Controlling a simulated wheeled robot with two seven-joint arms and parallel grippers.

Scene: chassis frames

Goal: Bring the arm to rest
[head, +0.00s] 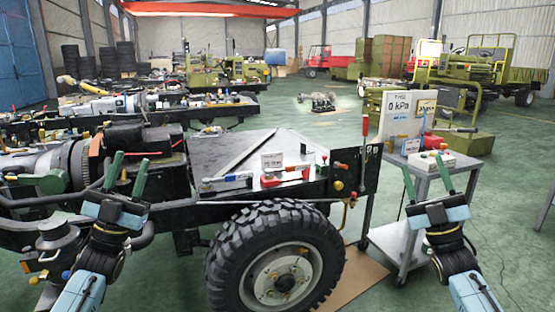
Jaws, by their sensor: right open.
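My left gripper (126,176) is raised at the lower left, its two green fingers spread apart, with nothing between them. It shows in front of the chassis frame (255,150); whether it touches anything there I cannot tell. My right gripper (440,184) is raised at the lower right, its green fingers open and empty. It shows in front of the grey cart (400,238). Both arms reach up from the bottom edge of the picture.
A large black tyre (230,262) stands under the chassis between my arms. Tools and a small sign (271,162) lie on the chassis deck. The cart carries a gauge display (396,105) and a red-and-white device (432,158).

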